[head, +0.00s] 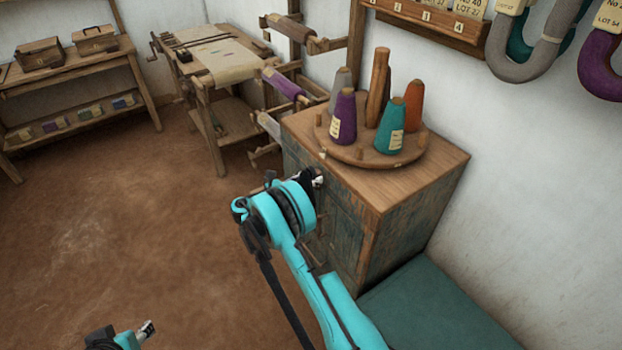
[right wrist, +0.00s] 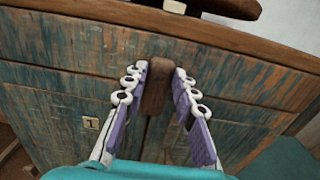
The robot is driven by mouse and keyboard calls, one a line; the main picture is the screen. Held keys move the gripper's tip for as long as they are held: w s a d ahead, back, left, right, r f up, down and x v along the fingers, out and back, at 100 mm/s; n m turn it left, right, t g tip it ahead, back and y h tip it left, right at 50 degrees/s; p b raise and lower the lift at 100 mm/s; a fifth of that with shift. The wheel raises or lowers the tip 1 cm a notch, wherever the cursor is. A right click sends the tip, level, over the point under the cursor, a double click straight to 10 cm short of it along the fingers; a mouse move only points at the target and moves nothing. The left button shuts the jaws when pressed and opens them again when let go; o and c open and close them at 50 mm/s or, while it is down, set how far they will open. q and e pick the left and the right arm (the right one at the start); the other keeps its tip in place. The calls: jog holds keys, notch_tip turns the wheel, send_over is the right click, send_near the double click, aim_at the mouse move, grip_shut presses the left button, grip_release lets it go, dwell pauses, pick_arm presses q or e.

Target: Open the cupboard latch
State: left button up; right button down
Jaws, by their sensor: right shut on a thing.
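The cupboard (head: 418,210) is a wooden cabinet with worn blue-green doors. Its front fills much of the right wrist view (right wrist: 60,112). The latch (right wrist: 157,88) is a dark brown wooden piece standing about upright across the rail over the door seam. My right gripper (right wrist: 160,74) has its purple-padded fingers on either side of the latch and is shut on it. In the head view my right gripper (head: 317,178) is at the cupboard front, mostly hidden by my turquoise wrist; the latch is hidden there. My left gripper (head: 147,330) is at the bottom edge, low and away from the cupboard.
A round wooden stand (head: 365,153) with several coloured yarn cones is on the cupboard top. A teal-topped block (head: 440,310) is beside the cupboard at right. A small loom (head: 225,65) and a shelf bench (head: 70,75) stand behind. The brown floor at left is clear.

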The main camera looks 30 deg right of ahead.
jog(key=m, duration=0.4)
jog(key=shift+m, duration=0.4)
jog(key=m, duration=0.4)
jog(key=shift+m, duration=0.3)
jog(key=m, duration=0.4)
jog(key=shift+m, duration=2.2)
jog(key=c, duration=1.2)
grip_release()
